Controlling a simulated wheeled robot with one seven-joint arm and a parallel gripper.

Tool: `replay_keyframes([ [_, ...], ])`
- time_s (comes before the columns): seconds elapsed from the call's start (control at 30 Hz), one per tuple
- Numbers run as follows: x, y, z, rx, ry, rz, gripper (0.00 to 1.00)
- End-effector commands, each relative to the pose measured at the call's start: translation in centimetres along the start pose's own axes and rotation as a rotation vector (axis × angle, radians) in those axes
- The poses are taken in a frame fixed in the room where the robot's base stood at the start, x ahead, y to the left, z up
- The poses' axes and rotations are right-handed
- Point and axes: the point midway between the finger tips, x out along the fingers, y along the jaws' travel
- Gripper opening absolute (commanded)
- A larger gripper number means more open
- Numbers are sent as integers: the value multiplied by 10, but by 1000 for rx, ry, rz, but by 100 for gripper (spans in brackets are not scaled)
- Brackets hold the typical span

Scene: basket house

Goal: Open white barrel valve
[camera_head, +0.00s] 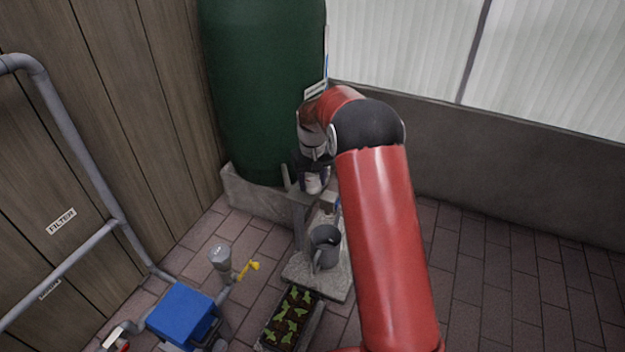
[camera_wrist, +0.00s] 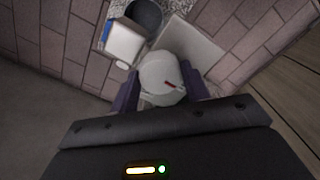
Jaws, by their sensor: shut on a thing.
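A tall dark green barrel (camera_head: 258,90) stands on a low stone plinth in the corner. The white barrel valve (camera_head: 316,183) is low at its front, mostly hidden by my gripper (camera_head: 312,172). In the wrist view the valve (camera_wrist: 157,68) is a round white knob with a small red mark. My gripper (camera_wrist: 160,90) has one dark finger on each side of the knob and is shut on it. How far the valve is turned cannot be told.
A grey watering can (camera_head: 325,246) stands on a stone slab (camera_head: 305,270) below the valve. A seedling tray (camera_head: 290,318), a yellow-handled valve (camera_head: 249,268) and a blue box (camera_head: 181,314) are nearer. Pipes (camera_head: 75,150) run along the wooden wall. Tiled floor at right is clear.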

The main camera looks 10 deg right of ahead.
Motion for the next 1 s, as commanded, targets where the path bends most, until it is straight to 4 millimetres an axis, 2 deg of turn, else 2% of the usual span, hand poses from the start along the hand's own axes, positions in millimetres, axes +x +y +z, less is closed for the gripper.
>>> replay_keyframes([
  [0.37,-2,0,0,118,0,1,23],
  [1.0,-2,0,0,697,0,1,23],
])
